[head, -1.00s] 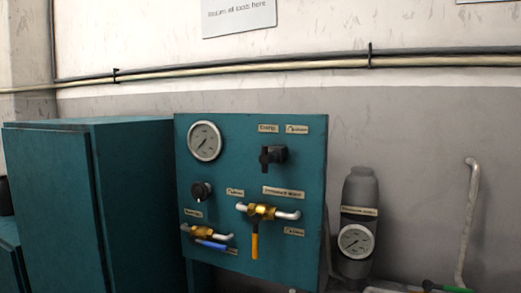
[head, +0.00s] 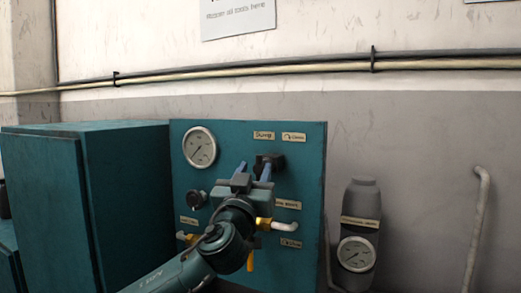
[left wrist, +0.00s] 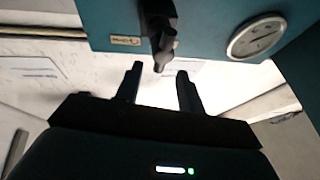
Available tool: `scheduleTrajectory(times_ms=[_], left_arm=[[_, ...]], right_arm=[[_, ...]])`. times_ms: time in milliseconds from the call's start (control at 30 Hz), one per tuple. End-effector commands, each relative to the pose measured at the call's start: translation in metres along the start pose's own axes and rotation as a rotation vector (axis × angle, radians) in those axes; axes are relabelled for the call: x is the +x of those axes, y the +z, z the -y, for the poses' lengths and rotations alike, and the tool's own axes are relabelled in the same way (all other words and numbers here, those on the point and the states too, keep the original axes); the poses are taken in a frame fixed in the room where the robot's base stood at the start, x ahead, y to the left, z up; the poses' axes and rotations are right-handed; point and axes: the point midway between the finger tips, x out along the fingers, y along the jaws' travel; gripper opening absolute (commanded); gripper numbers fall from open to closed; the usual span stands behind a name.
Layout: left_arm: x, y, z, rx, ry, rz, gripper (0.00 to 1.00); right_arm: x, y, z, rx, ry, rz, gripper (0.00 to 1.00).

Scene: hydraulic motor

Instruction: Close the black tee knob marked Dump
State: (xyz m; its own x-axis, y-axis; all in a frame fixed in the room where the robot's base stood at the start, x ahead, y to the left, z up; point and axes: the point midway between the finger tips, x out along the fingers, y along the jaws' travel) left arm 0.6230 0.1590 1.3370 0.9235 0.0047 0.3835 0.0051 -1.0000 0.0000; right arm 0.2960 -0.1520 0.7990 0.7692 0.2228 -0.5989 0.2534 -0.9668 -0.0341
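The black tee knob (head: 276,160) sits on the upper right of the teal panel (head: 225,140), below the "Dump" label (head: 264,135) and a label with a curved arrow (head: 293,137). My left gripper (head: 253,170) is in front of the panel, at the knob's lower left in the head view, and hides part of it. In the left wrist view the knob (left wrist: 158,28) lies ahead of the gripper (left wrist: 159,70), its handle end near the gap between the two spread fingertips. The fingers do not grip it. My right gripper is not in view.
A pressure gauge (head: 199,147) and a small black knob (head: 196,199) are on the panel's left. A brass valve with a yellow handle (head: 250,261) is partly behind my arm. A teal cabinet (head: 125,200) stands left; a grey cylinder with gauge (head: 360,200) stands right.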

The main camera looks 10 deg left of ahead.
Motion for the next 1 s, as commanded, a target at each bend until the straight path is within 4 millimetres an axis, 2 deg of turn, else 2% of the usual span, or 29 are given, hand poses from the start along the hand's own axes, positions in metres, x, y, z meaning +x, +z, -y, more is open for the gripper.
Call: scheduleTrajectory(times_ms=[33, 200, 400, 767, 1000], left_arm=[[0.013, -0.005, 0.001, 0.003, -0.003, -0.001, 0.39], [0.043, -0.003, 0.000, 0.001, -0.001, 0.000, 0.39], [0.061, -0.001, 0.000, 0.000, 0.000, 0.001, 0.39], [0.065, 0.001, -0.001, -0.001, 0.002, 0.001, 0.39], [0.065, 0.001, -0.001, -0.001, 0.001, 0.001, 0.21]], right_arm=[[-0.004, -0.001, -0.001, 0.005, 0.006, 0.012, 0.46], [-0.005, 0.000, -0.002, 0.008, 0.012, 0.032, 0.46], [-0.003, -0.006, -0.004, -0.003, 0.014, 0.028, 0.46], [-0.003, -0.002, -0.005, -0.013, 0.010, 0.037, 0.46], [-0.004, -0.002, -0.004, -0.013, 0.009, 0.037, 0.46]])
